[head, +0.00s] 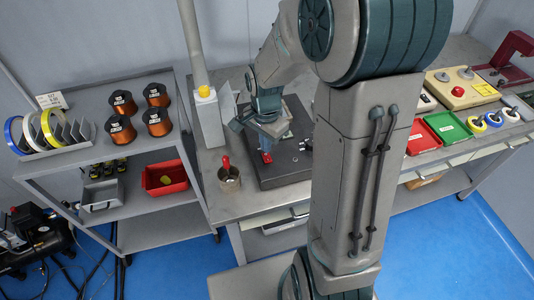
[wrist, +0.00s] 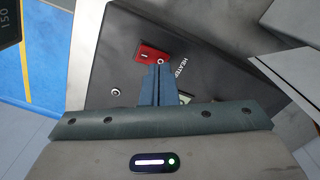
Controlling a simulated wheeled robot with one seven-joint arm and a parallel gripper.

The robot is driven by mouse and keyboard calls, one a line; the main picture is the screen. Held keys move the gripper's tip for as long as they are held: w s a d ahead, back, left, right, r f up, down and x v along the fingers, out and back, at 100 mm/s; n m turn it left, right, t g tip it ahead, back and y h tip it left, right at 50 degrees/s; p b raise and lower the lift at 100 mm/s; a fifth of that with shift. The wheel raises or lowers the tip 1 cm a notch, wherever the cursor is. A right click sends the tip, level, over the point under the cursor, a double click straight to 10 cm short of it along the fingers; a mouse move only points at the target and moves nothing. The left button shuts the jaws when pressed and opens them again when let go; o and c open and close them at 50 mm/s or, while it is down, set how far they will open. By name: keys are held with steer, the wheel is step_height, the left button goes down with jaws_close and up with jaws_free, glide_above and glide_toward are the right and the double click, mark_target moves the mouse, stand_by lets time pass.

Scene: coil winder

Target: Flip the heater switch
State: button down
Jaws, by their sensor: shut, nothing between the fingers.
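The heater switch is on a red plate (wrist: 149,52) with a small round metal part (wrist: 160,61), on a dark panel (wrist: 110,60) beside the printed word HEATER. The red plate also shows in the head view (head: 266,158), on the dark machine base. My gripper (wrist: 158,68) is shut and empty. Its fingertips are at the lower edge of the red plate, close to the round metal part. I cannot tell whether they touch. In the head view my gripper (head: 265,148) points down over the switch. The switch lever's position is not clear.
Green and red trays (head: 447,127) lie on the right bench.

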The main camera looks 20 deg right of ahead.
steer(key=shift+r+p, duration=1.6)
steer(key=shift+r, duration=1)
